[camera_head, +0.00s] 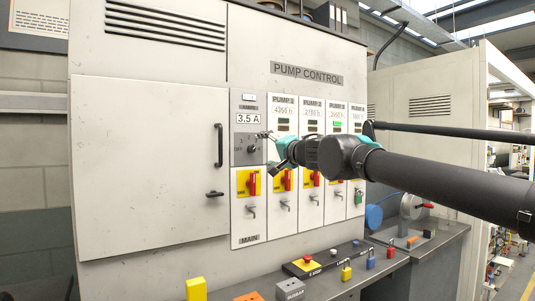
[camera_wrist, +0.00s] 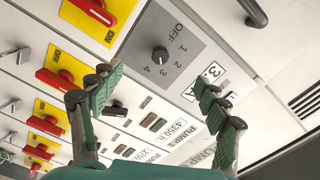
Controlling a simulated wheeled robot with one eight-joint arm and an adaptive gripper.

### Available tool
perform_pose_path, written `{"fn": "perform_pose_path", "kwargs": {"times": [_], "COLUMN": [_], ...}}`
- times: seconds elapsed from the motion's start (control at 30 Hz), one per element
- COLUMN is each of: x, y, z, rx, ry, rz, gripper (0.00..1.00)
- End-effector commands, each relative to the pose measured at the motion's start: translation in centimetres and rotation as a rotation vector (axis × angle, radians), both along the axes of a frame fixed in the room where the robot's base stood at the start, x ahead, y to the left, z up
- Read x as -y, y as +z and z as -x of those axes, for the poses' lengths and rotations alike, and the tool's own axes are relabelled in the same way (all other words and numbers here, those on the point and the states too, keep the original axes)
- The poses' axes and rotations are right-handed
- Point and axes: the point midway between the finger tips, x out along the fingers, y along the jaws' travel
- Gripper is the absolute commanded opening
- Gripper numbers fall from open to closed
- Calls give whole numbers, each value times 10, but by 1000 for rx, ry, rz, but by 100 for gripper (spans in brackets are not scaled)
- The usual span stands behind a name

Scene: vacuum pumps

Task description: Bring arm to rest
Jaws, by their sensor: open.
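My gripper (camera_head: 270,140) is at the end of my outstretched arm, in front of the pump control panel (camera_head: 306,74). In the wrist view my gripper (camera_wrist: 160,88) has its two green fingers wide apart with nothing between them. The selector knob (camera_wrist: 160,54), marked OFF and 1 to 4, shows beyond the gap between the fingers. The knob (camera_head: 251,148) also shows in the head view, just left of the fingertips. I cannot tell from these views how far the fingers are from the panel.
Several red rotary switches (camera_head: 253,183) on yellow plates line the panel below the knob. A shelf in front holds a yellow padlock (camera_head: 346,270), a blue padlock (camera_head: 370,258) and a red stop button (camera_head: 306,261). A cabinet door handle (camera_head: 219,145) stands out at left.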

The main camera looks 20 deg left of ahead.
Motion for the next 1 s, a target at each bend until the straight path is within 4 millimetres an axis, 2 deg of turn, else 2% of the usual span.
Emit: {"fn": "perform_pose_path", "kwargs": {"times": [0.17,0.27,0.33,0.37,0.5,0.67,0.8,0.87,1.0], "x": [2,19,43,56,132,221,293,321,380], "y": [-1,-9,-22,-30,-77,-143,-208,-238,-309], "z": [-2,-14,-29,-37,-69,-84,-77,-69,-39], "rx": [3,28,58,72,117,103,41,1,-112], "ry": [-8,-60,-134,-173,-382,-584,-705,-739,-769], "rz": [1,15,39,54,169,348,529,610,801], "gripper": [75,75,75,75,75,75,75,75,75]}}
